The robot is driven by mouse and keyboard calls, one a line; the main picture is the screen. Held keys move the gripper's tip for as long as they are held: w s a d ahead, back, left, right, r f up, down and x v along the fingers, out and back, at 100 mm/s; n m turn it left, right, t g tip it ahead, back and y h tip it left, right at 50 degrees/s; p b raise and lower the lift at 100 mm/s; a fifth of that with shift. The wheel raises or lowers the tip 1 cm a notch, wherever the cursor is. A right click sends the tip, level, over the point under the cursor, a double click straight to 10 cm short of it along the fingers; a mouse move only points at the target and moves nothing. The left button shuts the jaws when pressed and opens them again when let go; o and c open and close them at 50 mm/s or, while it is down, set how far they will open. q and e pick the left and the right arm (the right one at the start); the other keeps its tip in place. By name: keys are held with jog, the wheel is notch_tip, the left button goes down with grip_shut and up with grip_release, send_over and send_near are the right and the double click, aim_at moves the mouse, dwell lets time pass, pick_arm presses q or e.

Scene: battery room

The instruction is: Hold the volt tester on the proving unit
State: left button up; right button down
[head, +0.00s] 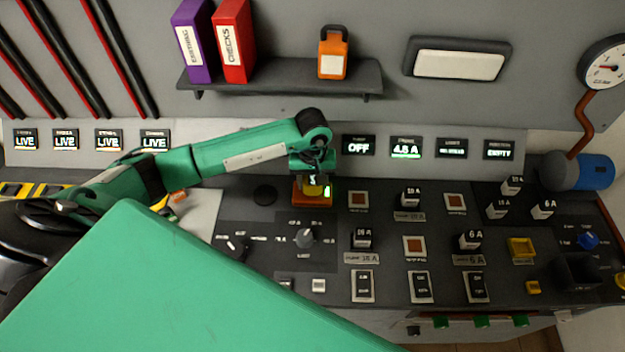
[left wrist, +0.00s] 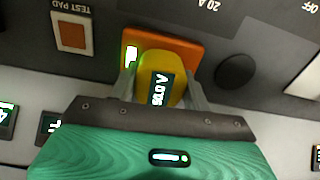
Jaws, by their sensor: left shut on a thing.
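The volt tester (left wrist: 158,83) is yellow with a small dark readout and is held between the fingers of my left gripper (left wrist: 157,92). It also shows in the head view (head: 314,190), partly hidden by the gripper. The proving unit (left wrist: 185,52) is an orange block with a lit green window, on the dark panel. It also shows in the head view (head: 312,198). The tester is over the proving unit and appears to touch it, though the contact point is hidden. My left gripper in the head view (head: 314,178) points down. My right gripper is not in view.
The panel holds several fuse blocks, such as one marked 10 A (head: 410,198), test pads (head: 358,201) and a rotary knob (head: 305,236). A round black disc (head: 265,194) lies left of the proving unit. A shelf (head: 280,78) holds binders and an orange padlock (head: 332,55) above.

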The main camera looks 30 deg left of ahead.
pick_arm(q)
jog(key=shift+s, duration=0.1)
jog(key=shift+r+p, duration=0.35)
jog(key=shift+r, duration=0.45)
jog(key=shift+r+p, duration=0.8)
jog(key=shift+r, duration=1.9)
